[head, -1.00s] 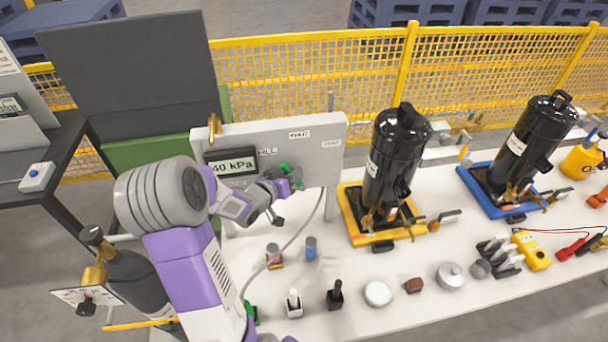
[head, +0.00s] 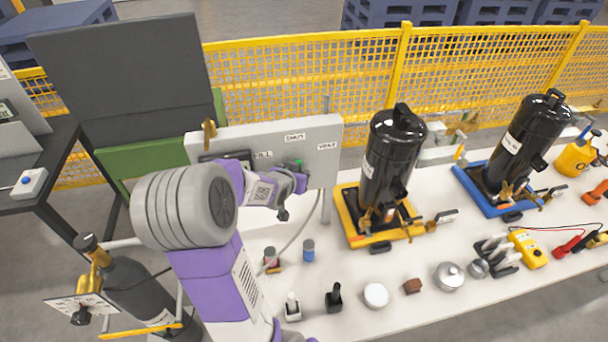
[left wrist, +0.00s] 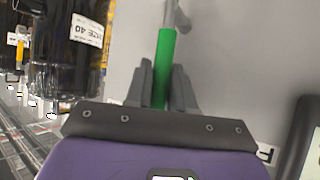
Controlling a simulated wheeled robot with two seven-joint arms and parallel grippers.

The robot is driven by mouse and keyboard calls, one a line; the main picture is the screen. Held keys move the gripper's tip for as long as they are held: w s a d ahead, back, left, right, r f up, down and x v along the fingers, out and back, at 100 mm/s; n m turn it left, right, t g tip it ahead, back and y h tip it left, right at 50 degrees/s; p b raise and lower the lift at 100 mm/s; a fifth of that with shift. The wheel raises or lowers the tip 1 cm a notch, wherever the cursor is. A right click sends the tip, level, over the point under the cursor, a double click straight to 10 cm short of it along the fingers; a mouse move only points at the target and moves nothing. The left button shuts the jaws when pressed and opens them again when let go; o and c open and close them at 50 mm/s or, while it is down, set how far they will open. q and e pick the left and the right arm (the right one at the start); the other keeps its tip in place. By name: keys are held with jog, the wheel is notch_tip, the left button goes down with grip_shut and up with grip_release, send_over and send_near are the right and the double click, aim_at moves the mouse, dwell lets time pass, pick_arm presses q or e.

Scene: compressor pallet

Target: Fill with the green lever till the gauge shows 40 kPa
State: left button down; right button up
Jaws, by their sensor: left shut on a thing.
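The green lever (left wrist: 165,70) stands between the fingers of my left gripper (left wrist: 163,82) in the left wrist view, its top joined to a grey metal part. My left gripper is shut on it. In the head view only a small green bit of the lever (head: 299,163) shows at my left gripper (head: 294,172), in front of the grey panel (head: 318,135). The gauge (head: 210,157) is mostly hidden behind my left arm, and its reading cannot be read now. A dark casing edge (left wrist: 300,140) shows in the left wrist view. My right gripper is not in view.
A black compressor (head: 392,160) on a yellow tray (head: 349,222) stands right of the panel, another (head: 527,145) on a blue tray (head: 468,187) beyond it. Small parts line the white table's (head: 420,285) front. A dark cylinder (head: 135,285) stands at lower left.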

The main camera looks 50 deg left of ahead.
pick_arm(q)
jog(key=c, duration=1.3)
grip_release()
jog(key=shift+c, duration=0.2)
jog(key=p+v, duration=0.1)
jog(key=v, duration=0.6)
jog(key=shift+s+d, duration=0.2)
jog(key=shift+s, duration=0.05)
jog(key=shift+r, duration=0.15)
